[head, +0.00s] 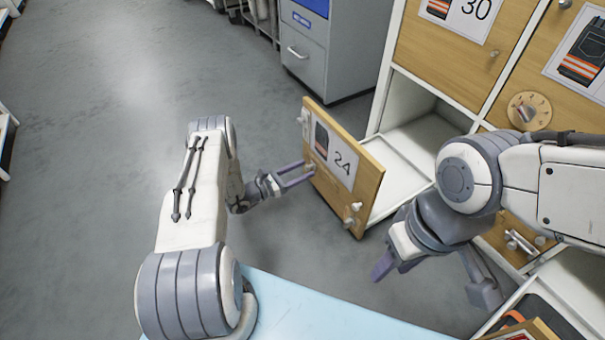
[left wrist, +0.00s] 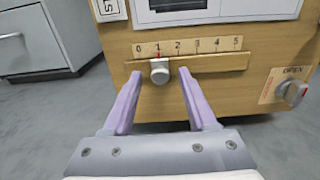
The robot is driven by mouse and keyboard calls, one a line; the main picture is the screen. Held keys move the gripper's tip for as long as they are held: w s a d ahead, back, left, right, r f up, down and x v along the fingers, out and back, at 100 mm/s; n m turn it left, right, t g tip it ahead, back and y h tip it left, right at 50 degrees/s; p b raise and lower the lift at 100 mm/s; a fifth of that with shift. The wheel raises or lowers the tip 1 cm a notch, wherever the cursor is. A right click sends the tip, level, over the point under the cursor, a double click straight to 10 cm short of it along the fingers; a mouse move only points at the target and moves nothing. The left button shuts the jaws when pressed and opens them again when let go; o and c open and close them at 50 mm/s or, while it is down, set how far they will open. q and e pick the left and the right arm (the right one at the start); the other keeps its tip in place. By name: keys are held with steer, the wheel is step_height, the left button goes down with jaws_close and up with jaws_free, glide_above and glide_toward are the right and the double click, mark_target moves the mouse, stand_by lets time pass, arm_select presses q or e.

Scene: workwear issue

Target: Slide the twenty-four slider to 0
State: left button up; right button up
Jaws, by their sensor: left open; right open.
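The twenty-four panel (head: 372,185) is a wooden front with a picture card and the number 24, standing out from the cabinet. In the left wrist view its slider knob (left wrist: 160,72) is a grey-white knob on a wooden rail (left wrist: 215,62) under a scale from 0 to 5. The red mark above the knob is at 1. My left gripper (head: 307,172) is open at the panel. In the left wrist view its fingers (left wrist: 158,82) are on either side of the knob, with gaps visible. My right gripper (head: 434,287) is open and empty, lower right of the panel.
An OPEN knob (left wrist: 291,92) is on the panel, right of the rail. Behind the panel is an open white compartment (head: 418,130). Locker 30 (head: 445,55) is above. A grey drawer cabinet (head: 325,60) stands behind. The floor at left is clear.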

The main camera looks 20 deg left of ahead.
arm_select(q)
steer(key=shift+w+d, duration=0.15)
steer(key=shift+w, duration=0.1)
jaws_close()
stand_by(1.4)
